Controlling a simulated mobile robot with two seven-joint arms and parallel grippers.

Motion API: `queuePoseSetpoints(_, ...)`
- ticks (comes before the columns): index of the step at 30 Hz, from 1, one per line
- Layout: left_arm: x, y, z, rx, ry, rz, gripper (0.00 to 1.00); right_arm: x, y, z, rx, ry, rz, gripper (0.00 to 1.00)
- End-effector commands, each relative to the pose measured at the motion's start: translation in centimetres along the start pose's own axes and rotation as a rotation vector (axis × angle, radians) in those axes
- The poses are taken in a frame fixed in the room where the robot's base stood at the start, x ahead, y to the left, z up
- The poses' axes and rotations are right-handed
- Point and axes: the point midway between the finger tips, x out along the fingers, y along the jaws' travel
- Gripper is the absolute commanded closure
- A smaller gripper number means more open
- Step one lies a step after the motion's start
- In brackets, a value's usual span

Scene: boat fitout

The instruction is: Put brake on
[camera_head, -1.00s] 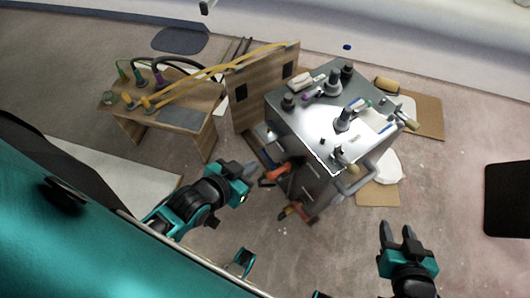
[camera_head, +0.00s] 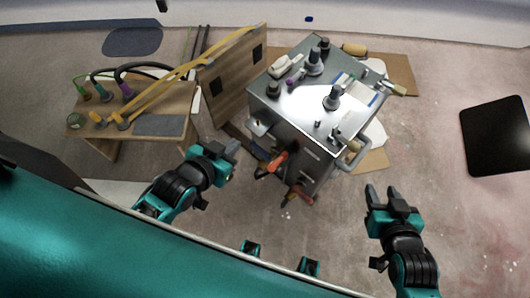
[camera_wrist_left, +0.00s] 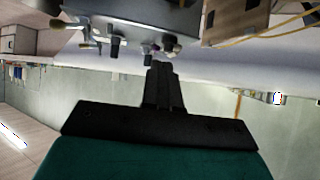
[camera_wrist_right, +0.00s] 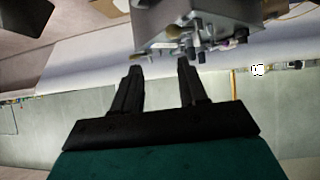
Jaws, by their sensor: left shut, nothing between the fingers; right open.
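I cannot make out a brake, and the cart's wheels are hidden. My left gripper (camera_head: 232,148) is shut and empty, left of the cart and apart from it. My right gripper (camera_head: 380,188) is open and empty over the floor, right of and nearer than the cart. Both wrist views show the cart upside down, beyond the fingers.
A wooden bench (camera_head: 148,117) with hoses and yellow straps stands at left. A wooden panel (camera_head: 230,80) leans between bench and cart. Cardboard sheets (camera_head: 399,68) lie on the floor behind the cart. A black mat (camera_head: 495,135) lies at right. The floor between mat and cart is clear.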

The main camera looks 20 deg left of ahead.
Motion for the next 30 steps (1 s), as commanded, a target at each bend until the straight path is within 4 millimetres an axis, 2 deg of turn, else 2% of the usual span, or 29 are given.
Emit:
queuePoseSetpoints(2, 0.0, 0.0, 0.1, 0.000, -0.001, 0.001, 1.00, 0.0, 0.0, 0.0, 0.000, 0.000, 0.000, 0.57)
queuePoseSetpoints(5, 0.0, 0.2, 0.8, 0.000, -0.016, 0.006, 1.00, 0.1, 0.0, 0.2, 0.000, 0.000, 0.001, 0.50)
queuePoseSetpoints(8, 1.8, -0.1, 1.9, -0.001, -0.048, 0.023, 1.00, 0.8, 0.0, 1.1, 0.001, 0.000, 0.000, 0.50)
queuePoseSetpoints(11, 5.5, -0.7, 4.0, -0.008, -0.127, 0.069, 1.00, 2.1, -0.2, 3.0, 0.004, -0.008, -0.003, 0.50)
queuePoseSetpoints(15, 11.4, -2.1, 7.1, -0.005, -0.293, 0.188, 1.00, 4.4, -1.0, 5.8, 0.011, -0.015, -0.023, 0.50)
queuePoseSetpoints(19, 15.0, -3.5, 8.2, 0.004, -0.436, 0.326, 1.00, 6.1, -1.9, 7.1, 0.017, -0.003, -0.044, 0.50)
queuePoseSetpoints(24, 16.6, -5.1, 7.6, 0.016, -0.550, 0.487, 1.00, 7.6, -2.5, 7.8, 0.015, 0.010, -0.060, 0.50)
queuePoseSetpoints(30, 16.5, -5.7, 6.5, 0.020, -0.591, 0.577, 1.00, 7.9, -2.6, 7.5, 0.010, 0.019, -0.067, 0.50)
